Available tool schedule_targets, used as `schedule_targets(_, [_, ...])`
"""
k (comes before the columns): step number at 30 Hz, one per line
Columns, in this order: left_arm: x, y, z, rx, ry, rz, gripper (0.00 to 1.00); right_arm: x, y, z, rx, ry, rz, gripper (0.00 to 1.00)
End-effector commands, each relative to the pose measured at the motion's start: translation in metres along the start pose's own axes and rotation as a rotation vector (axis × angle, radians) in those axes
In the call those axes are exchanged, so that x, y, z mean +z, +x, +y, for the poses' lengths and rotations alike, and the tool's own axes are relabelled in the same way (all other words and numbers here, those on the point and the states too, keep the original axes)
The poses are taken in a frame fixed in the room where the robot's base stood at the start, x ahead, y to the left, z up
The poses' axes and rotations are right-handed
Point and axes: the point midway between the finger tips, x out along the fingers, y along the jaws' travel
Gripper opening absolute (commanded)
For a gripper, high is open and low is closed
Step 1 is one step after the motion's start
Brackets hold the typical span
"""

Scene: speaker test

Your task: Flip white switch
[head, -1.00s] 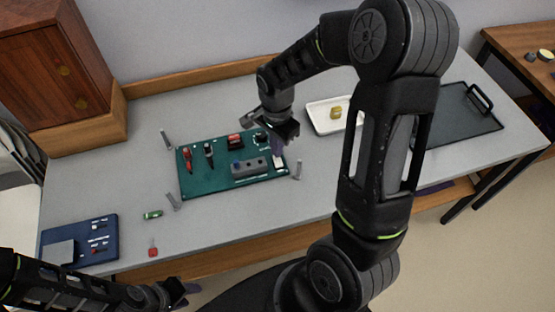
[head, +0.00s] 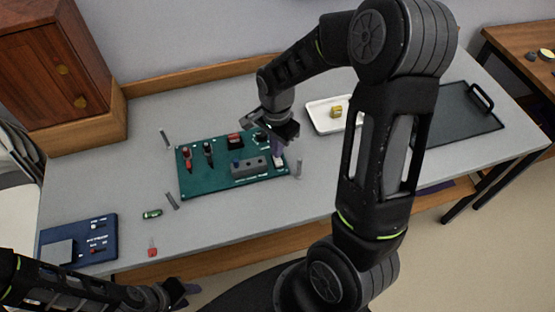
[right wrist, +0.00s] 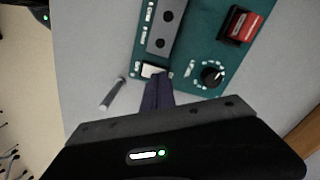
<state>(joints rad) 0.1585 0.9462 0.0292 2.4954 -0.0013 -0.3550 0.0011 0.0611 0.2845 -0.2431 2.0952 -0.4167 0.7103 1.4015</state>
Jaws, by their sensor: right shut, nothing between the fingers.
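The white switch (right wrist: 153,71) sits near the edge of the green board (right wrist: 198,48) in the right wrist view. In the head view the switch (head: 280,161) shows at the right end of the green board (head: 215,182). My right gripper (right wrist: 158,82) is shut and empty, its purple fingertips at the switch, partly covering it. I cannot tell whether they touch it. In the head view my right gripper (head: 277,152) is over the board's right end. My left gripper (head: 183,292) is at the bottom left, over the table's front side, far from the board; its jaw state is unclear.
The board also carries a red rocker (right wrist: 241,25), a black knob (right wrist: 212,74), a grey block (right wrist: 170,22) and red and black levers. A blue panel (head: 104,252) is at the left, a white tray (head: 318,126) at the right. Grey pegs stand around the board.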

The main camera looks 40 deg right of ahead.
Motion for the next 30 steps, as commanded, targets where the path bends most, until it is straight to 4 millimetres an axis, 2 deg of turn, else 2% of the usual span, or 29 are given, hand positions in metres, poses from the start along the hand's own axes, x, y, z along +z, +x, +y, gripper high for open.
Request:
schedule_targets(23, [0.000, 0.010, -0.004, 0.000, 0.000, 0.000, 0.39, 0.000, 0.013, 0.000, 0.001, 0.000, 0.000, 0.00])
schedule_targets(30, [0.000, 0.003, -0.001, 0.000, 0.000, 0.000, 0.39, 0.000, 0.004, 0.000, 0.000, -0.001, 0.000, 0.00])
